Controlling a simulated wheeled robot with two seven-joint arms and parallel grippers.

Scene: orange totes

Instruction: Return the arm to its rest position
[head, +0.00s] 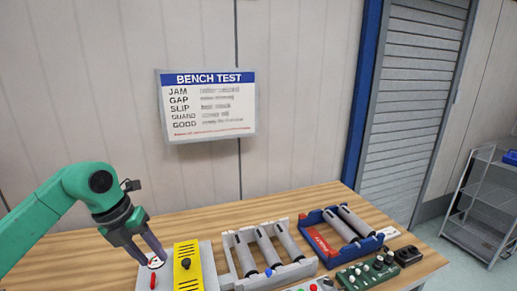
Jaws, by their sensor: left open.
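My left arm (67,187) is green and comes in from the left. Its dark gripper (149,261) points down over a light plate (205,255) at the front left of the bench. The jaws are open, with the fingertips close to a small round white piece (156,262) with red on it. I cannot tell whether they touch it. A red part (153,281) shows just below the fingertips. A yellow block (187,267) with a black knob stands to the right of the gripper. My right gripper is not in view.
A light frame with grey rollers (267,248) stands mid-bench. A blue and red tray (328,243) with two grey cylinders is farther right. A green knobbed panel (368,271) lies in front. A BENCH TEST sign (207,104) hangs on the wall. Bare wooden bench (290,203) lies behind.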

